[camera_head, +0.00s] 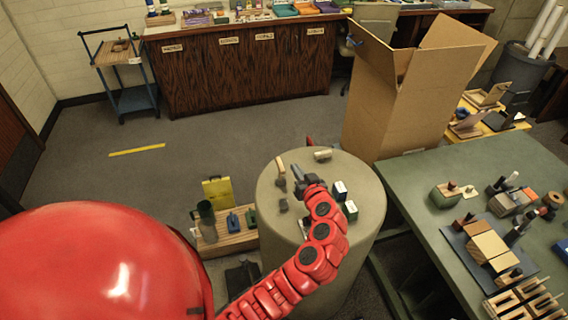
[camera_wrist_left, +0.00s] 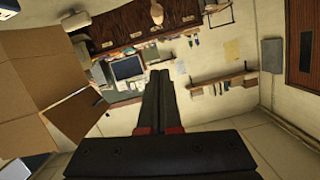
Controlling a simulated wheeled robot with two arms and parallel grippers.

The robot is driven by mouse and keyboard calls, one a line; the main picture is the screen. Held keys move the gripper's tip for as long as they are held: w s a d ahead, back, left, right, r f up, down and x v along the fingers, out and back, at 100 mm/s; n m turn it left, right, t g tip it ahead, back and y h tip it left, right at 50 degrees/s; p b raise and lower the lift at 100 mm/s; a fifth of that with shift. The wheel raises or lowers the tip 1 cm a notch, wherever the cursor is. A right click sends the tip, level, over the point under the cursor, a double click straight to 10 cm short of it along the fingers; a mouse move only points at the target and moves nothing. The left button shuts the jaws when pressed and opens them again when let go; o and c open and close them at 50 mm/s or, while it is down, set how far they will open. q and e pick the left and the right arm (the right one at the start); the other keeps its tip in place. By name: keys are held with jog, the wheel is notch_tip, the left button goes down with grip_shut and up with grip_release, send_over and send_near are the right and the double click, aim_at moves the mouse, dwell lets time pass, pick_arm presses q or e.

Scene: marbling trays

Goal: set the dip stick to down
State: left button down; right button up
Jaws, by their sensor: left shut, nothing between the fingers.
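My left gripper (camera_head: 296,171) is over the round grey-green drum top (camera_head: 362,180) in the head view. Its dark fingers are together and empty, and they also show closed in the left wrist view (camera_wrist_left: 158,98). A small upright tan piece (camera_head: 281,172) stands just left of the gripper, with a visible gap. I cannot tell whether this piece is the dip stick, or whether it is up or down. A pale cylinder (camera_head: 322,155) lies near the far rim. My red left arm hides part of the drum top. My right gripper is out of view.
Two dark blocks with pale faces (camera_head: 340,191) (camera_head: 350,210) stand right of my arm on the drum. A tall open cardboard box (camera_head: 400,105) stands behind it. A green table (camera_head: 418,178) with several wooden holders is at the right.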

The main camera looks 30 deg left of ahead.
pick_arm(q)
jog(key=p, duration=0.5)
send_over(280, 165)
jog(key=d, duration=0.2)
notch_tip(280, 165, down, 2)
jog(key=shift+s+f+p, duration=0.15)
jog(key=shift+f+p, duration=0.2)
jog(key=shift+f, duration=1.85)
notch_tip(280, 165, down, 6)
jog(key=b, duration=1)
jog(key=shift+r, duration=0.2)
jog(key=shift+s+r, duration=0.1)
